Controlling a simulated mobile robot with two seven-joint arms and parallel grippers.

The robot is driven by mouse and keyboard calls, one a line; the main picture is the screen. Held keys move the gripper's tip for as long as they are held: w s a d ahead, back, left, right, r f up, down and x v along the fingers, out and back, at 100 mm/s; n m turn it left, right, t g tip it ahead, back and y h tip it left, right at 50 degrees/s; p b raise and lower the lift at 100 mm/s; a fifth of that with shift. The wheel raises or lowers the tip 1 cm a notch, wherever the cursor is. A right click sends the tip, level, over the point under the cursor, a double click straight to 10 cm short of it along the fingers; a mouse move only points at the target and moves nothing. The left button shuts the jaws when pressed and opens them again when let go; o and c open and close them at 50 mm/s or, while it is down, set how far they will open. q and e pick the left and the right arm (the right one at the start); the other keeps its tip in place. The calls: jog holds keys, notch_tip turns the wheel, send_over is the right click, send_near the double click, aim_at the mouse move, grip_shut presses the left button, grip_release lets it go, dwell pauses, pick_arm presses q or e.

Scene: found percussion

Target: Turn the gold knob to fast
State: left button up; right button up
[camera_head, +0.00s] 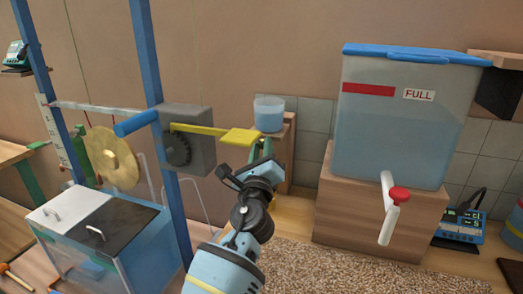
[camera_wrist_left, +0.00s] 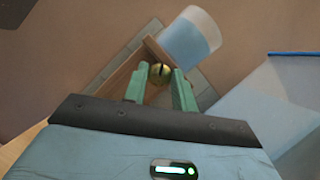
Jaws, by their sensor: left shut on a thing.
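The gold knob (camera_wrist_left: 159,71) is small and round with a dark mark on its face. It sits between the green fingertips of my left gripper (camera_wrist_left: 157,84) in the left wrist view, and the gripper is shut on it. In the head view my left gripper (camera_head: 261,149) reaches up to the front of a wooden stand (camera_head: 284,152). The knob is hidden there behind the fingers and wrist. No "fast" label can be read in either view. My right gripper is not in view.
A clear cup of bluish liquid (camera_head: 269,114) stands on the wooden stand, just above my gripper. A yellow lever (camera_head: 211,131) from a grey box (camera_head: 197,151) ends close to the left. A large blue-lidded tank (camera_head: 395,140) with a red-handled tap (camera_head: 399,195) stands right.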

pick_arm(q)
jog(key=o, duration=1)
jog(key=shift+c, duration=0.2)
jog(key=p+v, duration=0.1)
jog(key=v, duration=0.7)
jog(key=shift+w, duration=0.1)
